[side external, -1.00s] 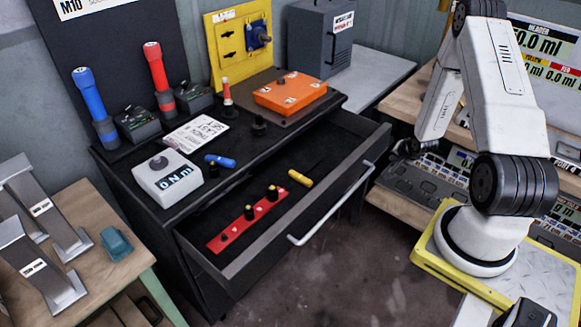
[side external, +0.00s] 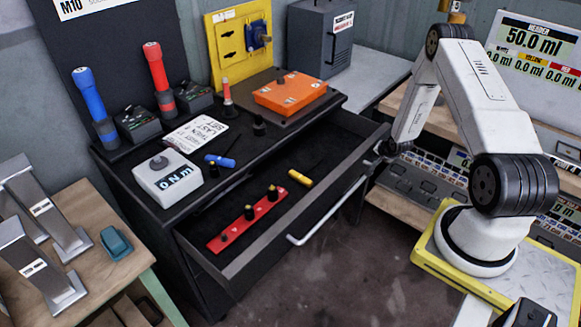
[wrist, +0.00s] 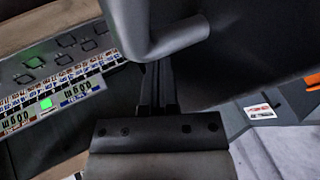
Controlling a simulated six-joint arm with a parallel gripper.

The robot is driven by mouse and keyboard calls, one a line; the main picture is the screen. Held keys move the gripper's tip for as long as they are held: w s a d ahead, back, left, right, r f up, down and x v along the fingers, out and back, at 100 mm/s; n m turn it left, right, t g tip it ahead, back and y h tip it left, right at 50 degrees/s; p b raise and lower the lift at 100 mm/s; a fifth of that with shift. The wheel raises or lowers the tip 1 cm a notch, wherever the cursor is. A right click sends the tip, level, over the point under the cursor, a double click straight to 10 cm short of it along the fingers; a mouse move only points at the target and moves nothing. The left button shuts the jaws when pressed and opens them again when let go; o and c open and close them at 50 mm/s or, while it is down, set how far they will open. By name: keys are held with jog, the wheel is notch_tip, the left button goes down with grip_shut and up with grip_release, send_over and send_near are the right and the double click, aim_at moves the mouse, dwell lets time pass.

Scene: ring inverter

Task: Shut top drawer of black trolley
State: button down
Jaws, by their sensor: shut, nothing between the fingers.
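The black trolley (side external: 130,183) has its top drawer (side external: 262,243) pulled out. A silver bar handle (side external: 325,217) runs along the drawer front, and its bent end shows large in the wrist view (wrist: 160,45). In the drawer lie a red strip with black knobs (side external: 247,221) and a yellow-handled screwdriver (side external: 300,178). My gripper (side external: 381,150) is at the right end of the drawer front, near the handle's right end. In the wrist view its fingers (wrist: 158,72) are together and empty, with tips close to the handle; I cannot tell whether they touch.
On the trolley top are a white torque meter (side external: 167,178), a blue screwdriver (side external: 220,161), an orange box (side external: 290,92) and two torches. A shelf with labelled panels (side external: 425,175) stands behind my gripper. The floor before the drawer (side external: 340,265) is clear.

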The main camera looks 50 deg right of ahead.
aim_at(360, 146)
jog(key=shift+w, duration=0.15)
jog(key=w, duration=1.3)
jog(key=shift+w, duration=0.4)
jog(key=shift+s, duration=0.2)
jog(key=shift+s, duration=1.7)
jog(key=shift+s+a+r, duration=0.1)
jog(key=shift+s+r, duration=0.15)
jog(key=shift+v, duration=4.75)
